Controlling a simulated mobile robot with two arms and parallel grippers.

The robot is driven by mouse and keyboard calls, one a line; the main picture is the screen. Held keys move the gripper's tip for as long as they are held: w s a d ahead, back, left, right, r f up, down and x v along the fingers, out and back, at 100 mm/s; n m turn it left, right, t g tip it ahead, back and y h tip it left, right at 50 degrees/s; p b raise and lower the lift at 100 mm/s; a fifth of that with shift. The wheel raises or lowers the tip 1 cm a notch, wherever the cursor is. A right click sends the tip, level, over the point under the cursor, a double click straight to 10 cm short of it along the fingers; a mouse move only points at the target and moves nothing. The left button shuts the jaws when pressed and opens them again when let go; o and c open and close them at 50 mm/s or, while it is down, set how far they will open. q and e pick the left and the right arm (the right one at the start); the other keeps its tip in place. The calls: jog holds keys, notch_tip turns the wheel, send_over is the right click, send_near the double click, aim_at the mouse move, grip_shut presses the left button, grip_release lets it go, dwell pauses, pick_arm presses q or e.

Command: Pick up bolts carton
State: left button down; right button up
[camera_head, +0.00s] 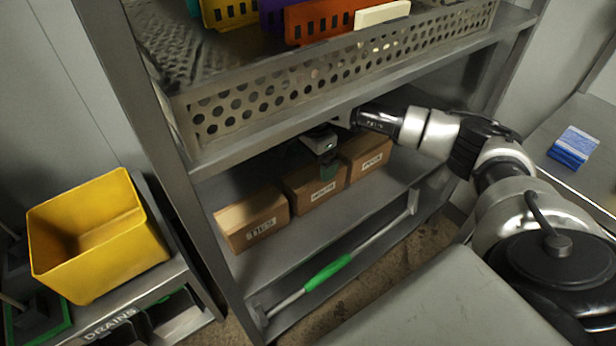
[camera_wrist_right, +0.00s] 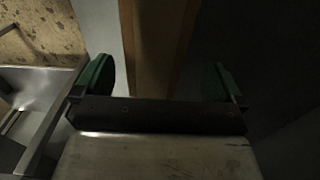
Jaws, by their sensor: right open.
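Three brown cardboard cartons stand in a row on the lower shelf: a left carton (camera_head: 250,222), a middle carton (camera_head: 309,188) and a right carton (camera_head: 366,160). Each has a white front label too small to read surely, so I cannot tell which is the bolts carton. My right gripper (camera_head: 320,165) reaches under the upper shelf and is at the middle carton, partly covering it. In the right wrist view, the open right gripper (camera_wrist_right: 157,80) has green fingertips on either side of a brown carton wall (camera_wrist_right: 155,45). Contact cannot be told. My left gripper is not in view.
A yellow bin (camera_head: 98,235) stands at left; blue cloths (camera_head: 573,146) lie on the right table.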

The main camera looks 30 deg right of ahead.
aim_at(314, 172)
jog(key=shift+s+f, duration=0.35)
jog(key=shift+f, duration=0.4)
notch_tip(314, 172, down, 5)
jog(key=shift+b, duration=0.35)
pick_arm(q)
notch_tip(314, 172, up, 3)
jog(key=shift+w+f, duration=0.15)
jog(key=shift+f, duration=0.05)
pick_arm(e)
jog(key=shift+r, duration=0.1)
jog(key=c, duration=1.2)
